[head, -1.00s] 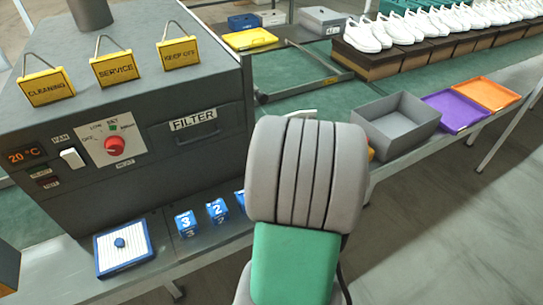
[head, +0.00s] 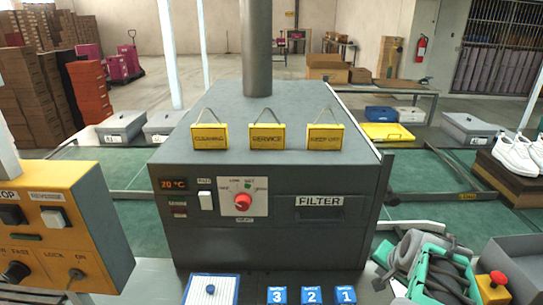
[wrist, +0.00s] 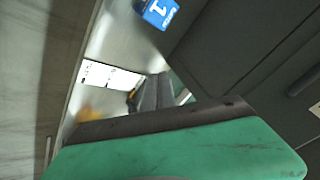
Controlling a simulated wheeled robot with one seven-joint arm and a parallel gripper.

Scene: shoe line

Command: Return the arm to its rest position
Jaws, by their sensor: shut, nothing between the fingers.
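My arm is folded low at the right of the head view, with grey rounded links (head: 410,250) and green and dark parts (head: 435,275). It is beside the dark filter machine (head: 270,235), to the right of its front. In the wrist view my gripper (wrist: 165,122) shows as a green body with a dark edge across the lower half. It is shut and empty. Its fingertips are hard to make out in the head view.
Blue numbered blocks (head: 312,294) and a blue-rimmed white pad (head: 210,289) lie before the machine. A red button on a yellow box (head: 494,285) and a grey bin (head: 515,262) are close right of my arm. An orange control panel (head: 65,225) stands left.

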